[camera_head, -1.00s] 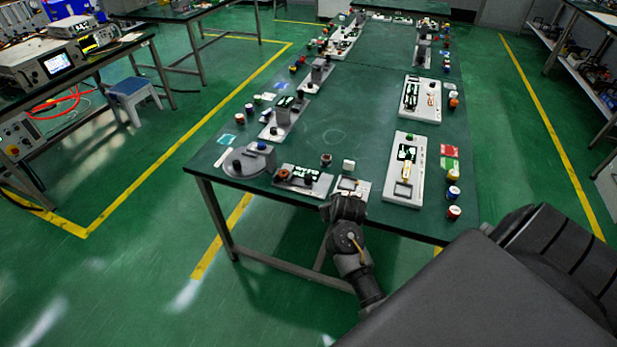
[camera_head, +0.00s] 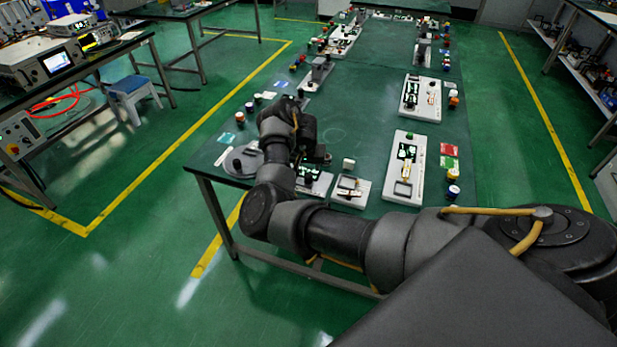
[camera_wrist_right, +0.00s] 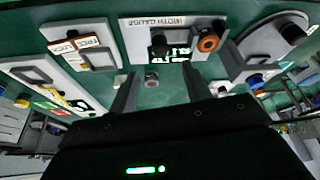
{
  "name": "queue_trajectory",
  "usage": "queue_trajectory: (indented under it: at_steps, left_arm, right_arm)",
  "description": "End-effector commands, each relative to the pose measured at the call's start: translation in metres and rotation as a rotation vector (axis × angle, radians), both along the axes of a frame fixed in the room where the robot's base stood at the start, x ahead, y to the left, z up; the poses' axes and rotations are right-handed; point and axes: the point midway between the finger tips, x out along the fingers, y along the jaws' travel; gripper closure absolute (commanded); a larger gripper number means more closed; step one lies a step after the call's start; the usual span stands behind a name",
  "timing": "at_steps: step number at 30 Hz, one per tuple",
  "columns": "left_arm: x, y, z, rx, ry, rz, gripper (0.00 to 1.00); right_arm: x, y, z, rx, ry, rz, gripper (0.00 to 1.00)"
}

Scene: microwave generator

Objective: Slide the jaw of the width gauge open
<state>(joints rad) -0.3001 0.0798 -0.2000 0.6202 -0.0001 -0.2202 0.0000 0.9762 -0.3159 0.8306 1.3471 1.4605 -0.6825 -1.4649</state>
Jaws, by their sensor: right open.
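The width gauge is a light plate labelled "WIDTH GAUGE" (camera_wrist_right: 135,24), across the top middle of the right wrist view. On it are a black knob-like part (camera_wrist_right: 158,45), a dark and green panel (camera_wrist_right: 181,52) and an orange ring with a dark centre (camera_wrist_right: 208,40). I cannot tell which part is the jaw. In the head view the gauge (camera_head: 314,181) is partly hidden behind my right arm. My right gripper (camera_wrist_right: 160,88) is open and empty, its two fingers reaching toward the gauge without visible contact. Its fingertips are not clear in the head view. My left gripper is out of view.
A small dark cylinder (camera_wrist_right: 151,79) appears between the fingers, apart from them. A framed plate (camera_head: 350,191) stands right of the gauge, and a grey round-based fixture (camera_head: 240,161) left of it. A long white plate (camera_head: 405,203) lies farther right. The table's middle (camera_head: 360,125) is clear.

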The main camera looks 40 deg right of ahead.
Motion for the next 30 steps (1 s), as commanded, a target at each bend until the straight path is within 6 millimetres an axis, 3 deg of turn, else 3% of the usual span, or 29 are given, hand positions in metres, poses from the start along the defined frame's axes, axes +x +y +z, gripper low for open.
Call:
queue_trajectory:
  at_steps: [5, 11, 21, 30]
  left_arm:
    - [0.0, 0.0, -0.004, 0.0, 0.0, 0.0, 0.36]
    - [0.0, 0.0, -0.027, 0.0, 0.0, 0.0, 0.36]
    - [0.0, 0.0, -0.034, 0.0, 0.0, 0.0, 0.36]
    - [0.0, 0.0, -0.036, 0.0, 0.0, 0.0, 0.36]
  right_arm:
    - [0.001, -0.001, -0.005, 0.001, 0.002, 0.002, 0.52]
    - [0.008, -0.009, -0.036, -0.003, 0.005, 0.002, 0.52]
    - [0.025, -0.024, -0.084, -0.001, 0.002, 0.002, 0.52]
    - [0.031, -0.028, -0.1, 0.0, 0.0, 0.001, 0.52]
